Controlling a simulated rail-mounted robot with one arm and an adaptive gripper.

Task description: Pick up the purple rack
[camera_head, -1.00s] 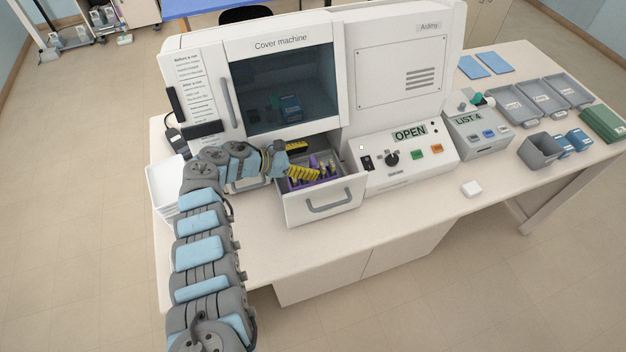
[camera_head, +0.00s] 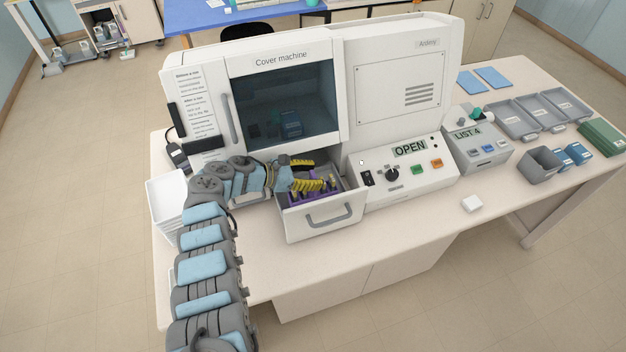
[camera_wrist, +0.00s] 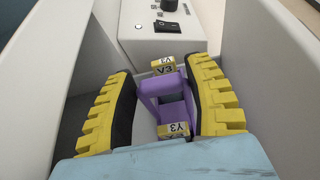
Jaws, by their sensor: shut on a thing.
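The purple rack (camera_wrist: 177,98) sits between the yellow-toothed fingers of my gripper (camera_wrist: 168,105) in the wrist view. In the head view my gripper (camera_head: 312,174) reaches into the open grey-white drawer (camera_head: 322,220) of the cover machine from the left. The rack (camera_head: 303,199) shows low inside the drawer, partly hidden by the fingers. I cannot tell whether it touches the drawer floor.
The cover machine (camera_head: 395,80) rises behind the drawer. Drawer walls (camera_wrist: 245,70) stand close on both sides of my gripper. A control panel (camera_head: 400,170) reading OPEN is to the right.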

